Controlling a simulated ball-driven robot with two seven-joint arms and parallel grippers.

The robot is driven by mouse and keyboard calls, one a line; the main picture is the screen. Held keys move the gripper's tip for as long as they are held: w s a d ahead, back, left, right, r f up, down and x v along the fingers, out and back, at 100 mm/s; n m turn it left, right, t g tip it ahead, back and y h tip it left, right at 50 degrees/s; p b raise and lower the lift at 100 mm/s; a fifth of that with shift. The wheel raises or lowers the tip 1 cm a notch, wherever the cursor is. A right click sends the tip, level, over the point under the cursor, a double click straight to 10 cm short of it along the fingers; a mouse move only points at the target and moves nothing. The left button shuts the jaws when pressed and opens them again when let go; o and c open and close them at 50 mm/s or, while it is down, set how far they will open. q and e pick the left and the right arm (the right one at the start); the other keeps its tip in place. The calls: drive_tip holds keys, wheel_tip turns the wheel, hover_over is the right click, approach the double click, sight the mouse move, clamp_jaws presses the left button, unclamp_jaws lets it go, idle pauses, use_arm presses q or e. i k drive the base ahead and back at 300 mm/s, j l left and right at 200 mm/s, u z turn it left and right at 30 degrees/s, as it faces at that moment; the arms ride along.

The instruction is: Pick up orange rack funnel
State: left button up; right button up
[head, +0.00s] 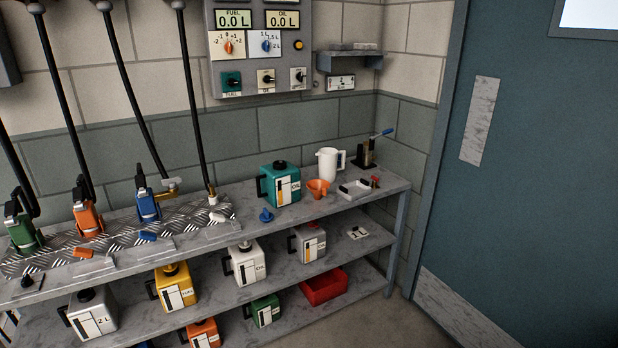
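A small orange funnel (318,187) sits on the top shelf of the grey rack (345,209), towards its right end. It stands in front of a white jug (328,164) and to the right of a teal tank marked OIL (286,188). A blue funnel (266,215) lies further left near the shelf's front edge. Neither of my grippers shows in the head view.
A grey tray (354,190) and a blue-handled device (368,152) stand right of the funnel. Hoses with green, orange and blue nozzles (147,205) hang at the left. Several tanks and a red bin (325,287) fill lower shelves. A blue door (540,180) stands right.

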sight(319, 187)
drive_tip(key=i+l, duration=0.15)
drive_tip(key=i, duration=0.5)
drive_tip(key=i+l+z, duration=0.1)
drive_tip(key=i, duration=0.6)
